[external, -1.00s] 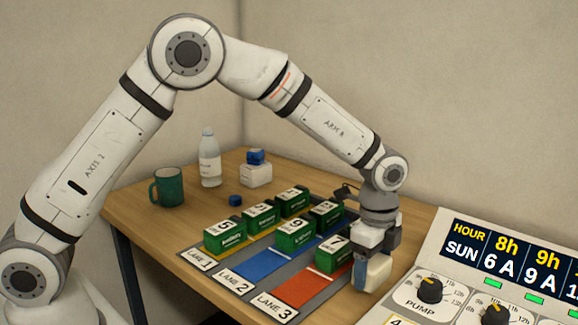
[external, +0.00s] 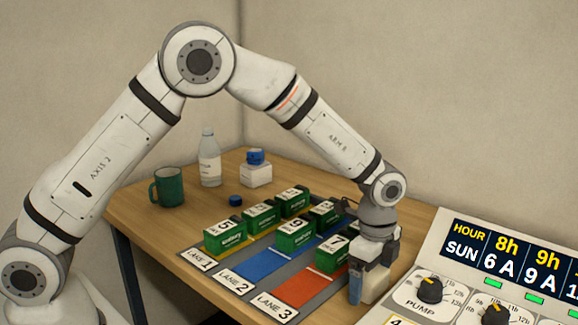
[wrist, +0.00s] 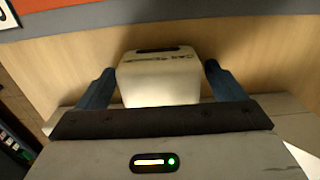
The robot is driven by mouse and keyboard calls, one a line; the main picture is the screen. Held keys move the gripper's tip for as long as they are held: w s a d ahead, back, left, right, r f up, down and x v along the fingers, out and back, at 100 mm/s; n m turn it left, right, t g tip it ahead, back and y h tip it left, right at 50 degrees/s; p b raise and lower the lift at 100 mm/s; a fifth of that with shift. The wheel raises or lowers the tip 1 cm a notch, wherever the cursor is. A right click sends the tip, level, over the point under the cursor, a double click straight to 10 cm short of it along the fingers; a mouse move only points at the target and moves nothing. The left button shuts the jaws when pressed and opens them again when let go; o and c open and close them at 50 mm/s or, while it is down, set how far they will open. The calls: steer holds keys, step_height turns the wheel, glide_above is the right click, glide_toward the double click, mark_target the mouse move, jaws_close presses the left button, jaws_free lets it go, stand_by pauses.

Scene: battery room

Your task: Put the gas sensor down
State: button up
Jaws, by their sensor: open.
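The gas sensor, a cream box (wrist: 160,75) with a dark strip on top and lettering on its edge, stands on the wooden table between my fingers in the wrist view. It also shows in the external view (external: 374,287), partly hidden by a blue finger. My gripper (wrist: 160,88) is open, with one blue finger on each side of the box. The fingers look very close to its sides; I cannot tell whether they touch. In the external view my gripper (external: 370,285) is low at the table's right edge, beside lane 3.
Several green numbered battery blocks (external: 294,236) stand on the lane mat left of my gripper. The red lane 3 strip (external: 300,291) is bare in front. A control panel (external: 500,265) is close on the right. A mug (external: 168,188) and bottle (external: 209,160) stand at the back.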

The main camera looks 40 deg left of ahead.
mark_target(371, 273)
step_height(371, 273, up, 12)
steer(key=b, duration=0.1)
steer(key=s+a+r+n, duration=0.3)
steer(key=a+r+n, duration=0.25)
steer(key=a, duration=0.55)
steer(key=s+a+r+n+t, duration=0.2)
steer(key=s+a+r+n, duration=0.2)
steer(key=s+a+n, duration=0.4)
steer(key=s+a, duration=0.6)
steer(key=a, duration=0.2)
steer(key=shift+s, duration=0.25)
steer(key=s+a+n, duration=0.1)
steer(key=s, duration=0.1)
steer(key=s+a+f+n, duration=0.1)
steer(key=s+n, duration=0.1)
steer(key=s, duration=0.1)
steer(key=s+a+f+n+t, duration=0.1)
steer(key=s, duration=0.1)
steer(key=shift+s+a+f, duration=0.1)
steer(key=shift+s+a, duration=0.1)
steer(key=shift+a, duration=0.2)
steer(key=shift+c, duration=0.4)
steer(key=shift+s+f+n, duration=0.1)
steer(key=shift+s+n, duration=0.1)
steer(key=shift+n, duration=0.05)
steer(key=shift+c, duration=0.9)
steer(key=c, duration=0.5)
